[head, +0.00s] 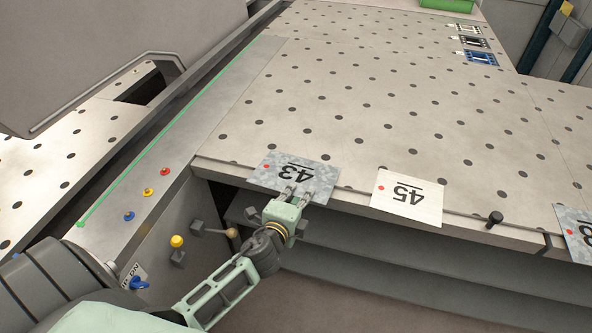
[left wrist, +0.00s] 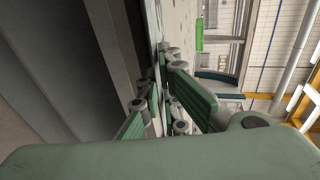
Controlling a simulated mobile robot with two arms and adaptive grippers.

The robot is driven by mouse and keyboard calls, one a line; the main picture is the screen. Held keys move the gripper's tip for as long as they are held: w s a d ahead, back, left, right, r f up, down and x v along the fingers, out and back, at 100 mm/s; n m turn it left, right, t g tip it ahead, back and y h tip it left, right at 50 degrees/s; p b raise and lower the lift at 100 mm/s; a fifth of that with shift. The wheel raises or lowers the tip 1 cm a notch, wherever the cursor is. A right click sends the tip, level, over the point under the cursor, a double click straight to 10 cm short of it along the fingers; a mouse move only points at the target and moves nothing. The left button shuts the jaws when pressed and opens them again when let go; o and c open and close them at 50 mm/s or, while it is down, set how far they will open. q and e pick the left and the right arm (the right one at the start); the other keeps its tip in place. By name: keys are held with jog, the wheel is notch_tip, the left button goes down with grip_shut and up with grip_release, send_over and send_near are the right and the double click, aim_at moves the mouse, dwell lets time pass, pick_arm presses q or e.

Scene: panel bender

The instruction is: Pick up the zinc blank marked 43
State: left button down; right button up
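The zinc blank marked 43 (head: 300,170) is a mottled grey sheet with a red dot and upside-down black figures. It lies at the front edge of the perforated table (head: 400,115), its near side jutting past the edge. My left gripper (head: 297,193) is at this near side, with finger parts over the sheet. In the left wrist view my fingers (left wrist: 162,85) have come close together around a thin edge, seen edge-on, and look shut on the blank. The lower finger is hidden in the head view. My right gripper is in neither view.
A pale blank marked 45 (head: 407,199) lies to the right. Another mottled blank (head: 577,232) is cut off at the right edge. A black knob (head: 494,219) stands on the front strip. Levers (head: 215,231) and a yellow button (head: 177,241) sit left of my gripper.

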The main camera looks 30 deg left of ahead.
pick_arm(q)
jog(key=v, duration=0.5)
jog(key=shift+s+f+p, duration=0.1)
jog(key=shift+p, duration=0.25)
